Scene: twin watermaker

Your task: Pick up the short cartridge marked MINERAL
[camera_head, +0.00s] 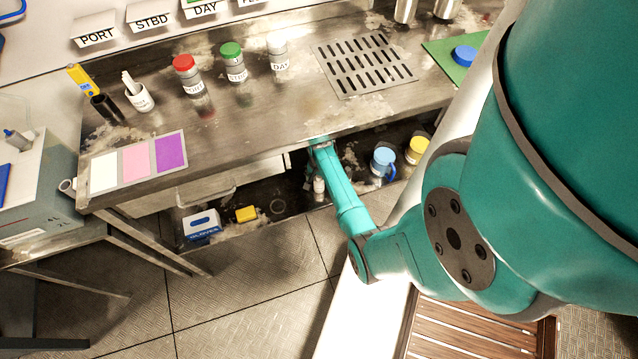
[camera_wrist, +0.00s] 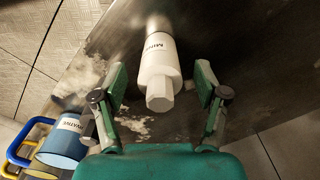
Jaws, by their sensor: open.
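The short white cartridge (camera_wrist: 158,66) shows in the wrist view, with a partly readable dark label that starts like MINERAL. Its faceted end points toward my gripper. My gripper (camera_wrist: 161,82) is open, one green finger on each side of the cartridge, with visible gaps on both sides. I cannot tell how deep the cartridge sits between the fingers. In the head view my arm reaches to the bench's front edge, and the gripper is not clearly visible there. A small white item (camera_head: 319,184) beside the arm may be the cartridge.
A blue mug (camera_head: 383,160) and a yellow-topped container (camera_head: 416,149) stand right of my arm on the lower shelf. A gloves box (camera_head: 201,225) and yellow block (camera_head: 246,214) lie left. The bench top (camera_head: 262,115) overhangs the shelf. The mug also shows in the wrist view (camera_wrist: 62,143).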

